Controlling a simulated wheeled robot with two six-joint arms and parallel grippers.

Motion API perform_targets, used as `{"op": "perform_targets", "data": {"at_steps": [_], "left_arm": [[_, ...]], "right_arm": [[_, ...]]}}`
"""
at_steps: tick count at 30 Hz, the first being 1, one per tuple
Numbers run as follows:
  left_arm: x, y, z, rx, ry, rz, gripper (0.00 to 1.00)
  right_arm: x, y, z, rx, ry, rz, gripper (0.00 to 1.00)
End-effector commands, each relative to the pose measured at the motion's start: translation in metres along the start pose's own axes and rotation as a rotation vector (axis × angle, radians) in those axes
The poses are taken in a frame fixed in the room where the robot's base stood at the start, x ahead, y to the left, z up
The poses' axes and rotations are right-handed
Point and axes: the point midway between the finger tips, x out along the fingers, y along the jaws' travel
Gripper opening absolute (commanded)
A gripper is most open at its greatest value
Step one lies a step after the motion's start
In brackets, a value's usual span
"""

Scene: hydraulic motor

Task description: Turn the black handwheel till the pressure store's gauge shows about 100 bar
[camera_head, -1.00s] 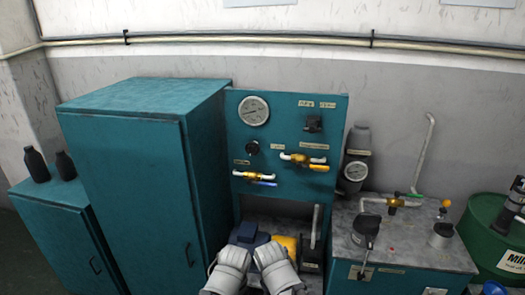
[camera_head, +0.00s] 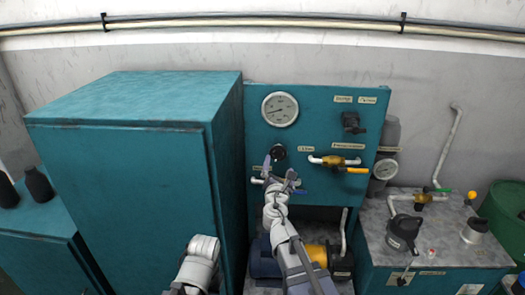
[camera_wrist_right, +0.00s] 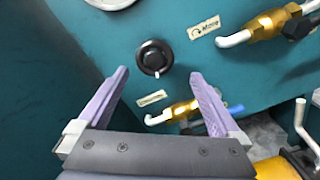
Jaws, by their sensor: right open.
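A round black handwheel (camera_head: 278,152) sits on the upright teal panel (camera_head: 318,100), below a large dial gauge (camera_head: 280,109). In the right wrist view the handwheel (camera_wrist_right: 155,57) is a black knob with a white mark at its lower edge. My right gripper (camera_head: 279,173) is open in front of it. In the wrist view its purple fingers (camera_wrist_right: 160,75) spread either side of and below the knob, apart from it. My left gripper is out of view.
Yellow-handled (camera_head: 357,170) and blue-handled (camera_head: 301,191) valves sit on the panel near the handwheel. A tall teal cabinet (camera_head: 120,150) stands left of it.

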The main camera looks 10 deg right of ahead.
Motion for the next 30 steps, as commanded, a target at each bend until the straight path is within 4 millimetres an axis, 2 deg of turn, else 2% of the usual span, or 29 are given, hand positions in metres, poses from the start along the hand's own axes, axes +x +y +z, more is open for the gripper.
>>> {"op": "perform_targets", "data": {"at_steps": [11,17,24,30], "left_arm": [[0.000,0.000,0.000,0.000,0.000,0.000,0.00],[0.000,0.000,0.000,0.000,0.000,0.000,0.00],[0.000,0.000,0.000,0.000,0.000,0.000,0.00],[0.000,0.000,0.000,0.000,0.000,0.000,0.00]], "right_arm": [[0.009,0.004,0.000,-0.048,0.001,0.022,1.00],[0.032,0.004,0.000,-0.047,0.001,0.021,1.00],[0.070,0.005,0.000,-0.046,0.001,0.021,1.00],[0.081,0.005,0.000,-0.045,0.001,0.021,1.00]]}}
